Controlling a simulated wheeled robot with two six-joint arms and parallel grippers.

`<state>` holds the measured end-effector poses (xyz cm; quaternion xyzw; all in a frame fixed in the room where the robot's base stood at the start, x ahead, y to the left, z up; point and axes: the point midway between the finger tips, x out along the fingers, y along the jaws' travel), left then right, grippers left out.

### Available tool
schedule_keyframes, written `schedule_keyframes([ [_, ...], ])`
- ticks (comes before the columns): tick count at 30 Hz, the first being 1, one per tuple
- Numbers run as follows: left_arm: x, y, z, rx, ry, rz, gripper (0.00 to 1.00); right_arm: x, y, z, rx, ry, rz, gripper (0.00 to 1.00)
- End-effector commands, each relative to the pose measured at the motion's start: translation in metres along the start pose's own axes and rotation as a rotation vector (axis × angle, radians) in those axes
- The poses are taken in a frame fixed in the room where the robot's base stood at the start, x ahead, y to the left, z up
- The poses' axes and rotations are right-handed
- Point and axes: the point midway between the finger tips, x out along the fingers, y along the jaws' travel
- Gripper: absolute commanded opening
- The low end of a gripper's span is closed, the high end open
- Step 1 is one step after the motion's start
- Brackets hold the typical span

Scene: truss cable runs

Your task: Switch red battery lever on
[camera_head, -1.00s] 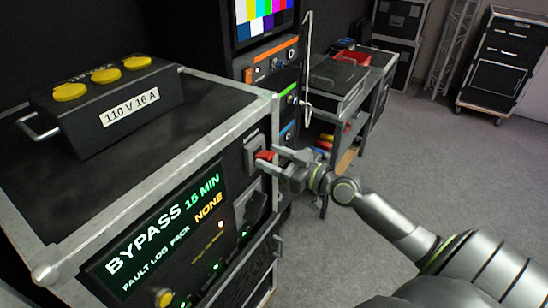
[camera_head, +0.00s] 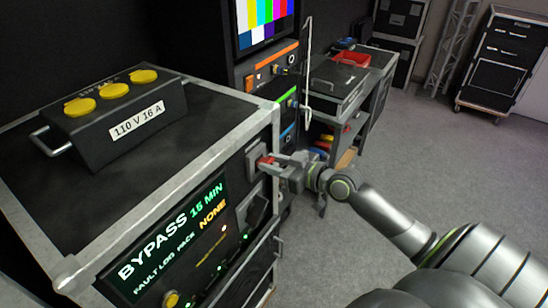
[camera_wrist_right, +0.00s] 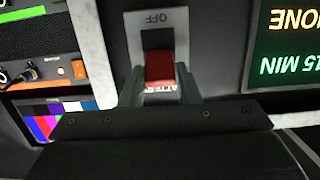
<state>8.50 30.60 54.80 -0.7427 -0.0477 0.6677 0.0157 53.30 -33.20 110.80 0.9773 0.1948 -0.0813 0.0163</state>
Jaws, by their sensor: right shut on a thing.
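The red battery lever (camera_head: 265,161) is on the side panel of the black, metal-edged case (camera_head: 160,140), right of its lit display. In the right wrist view the red lever (camera_wrist_right: 160,70) sits in a grey plate marked OFF, upside down in that view. Part of a white label shows on it. My right gripper (camera_head: 270,162) is shut on the lever, with one finger on each side of it; the gripper body (camera_wrist_right: 160,122) hides the lower part in the wrist view. My left gripper is not in view.
The display (camera_head: 175,235) reads BYPASS 15 MIN, FAULT LOG, PACK NONE. A black box with yellow caps (camera_head: 120,118) stands on the case. A rack with a colour-bar screen (camera_head: 263,20) stands behind. The floor at right (camera_head: 440,150) is open.

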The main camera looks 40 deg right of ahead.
Motion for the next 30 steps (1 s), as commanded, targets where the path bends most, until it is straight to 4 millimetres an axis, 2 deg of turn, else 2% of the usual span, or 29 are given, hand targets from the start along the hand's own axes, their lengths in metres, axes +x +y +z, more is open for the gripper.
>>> schedule_keyframes([
  [11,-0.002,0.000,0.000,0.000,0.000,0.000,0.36,0.001,0.000,-0.001,0.000,-0.010,0.001,0.06],
  [12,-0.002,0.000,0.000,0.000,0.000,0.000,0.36,0.001,0.000,-0.001,0.000,-0.009,0.001,0.33],
  [16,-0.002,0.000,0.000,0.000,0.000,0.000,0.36,0.000,0.000,-0.001,0.000,-0.009,0.001,0.50],
  [26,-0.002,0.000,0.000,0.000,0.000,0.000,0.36,-0.001,0.000,0.000,0.000,-0.010,0.001,0.51],
  [30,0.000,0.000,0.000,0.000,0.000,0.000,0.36,-0.011,0.001,0.001,-0.004,-0.012,0.004,0.51],
])
